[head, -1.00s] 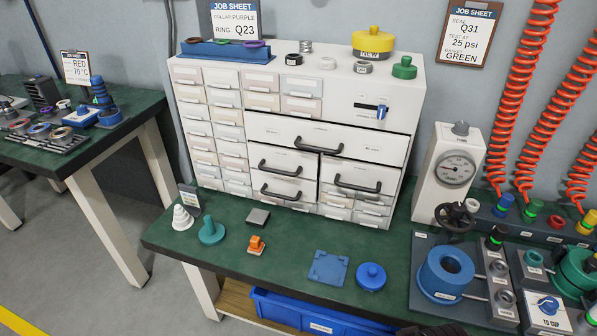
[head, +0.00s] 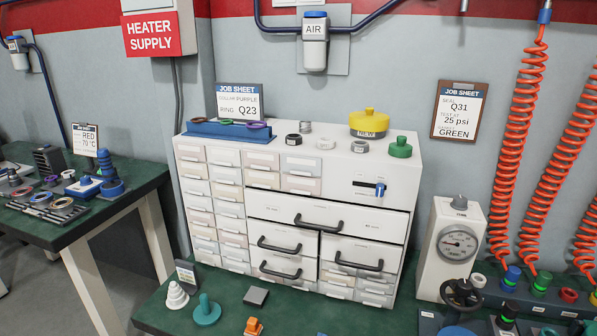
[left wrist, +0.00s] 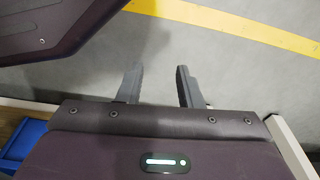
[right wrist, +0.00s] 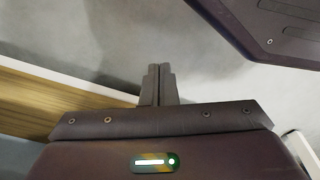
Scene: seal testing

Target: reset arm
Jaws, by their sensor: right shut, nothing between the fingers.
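Neither of my arms shows in the head view. In the left wrist view my left gripper (left wrist: 161,84) has its two grey fingers spread apart, with bare grey floor between them and nothing held. In the right wrist view my right gripper (right wrist: 158,84) has its fingers together with nothing between them. Both grippers are out over the floor, clear of the bench top.
A white drawer cabinet (head: 215,172) stands on the green bench (head: 155,312), with a gauge unit (head: 455,244) to its right. Red coiled hoses (head: 512,150) hang at the right. A second bench (head: 60,232) stands at the left. A blue bin (left wrist: 24,145) edges into the left wrist view.

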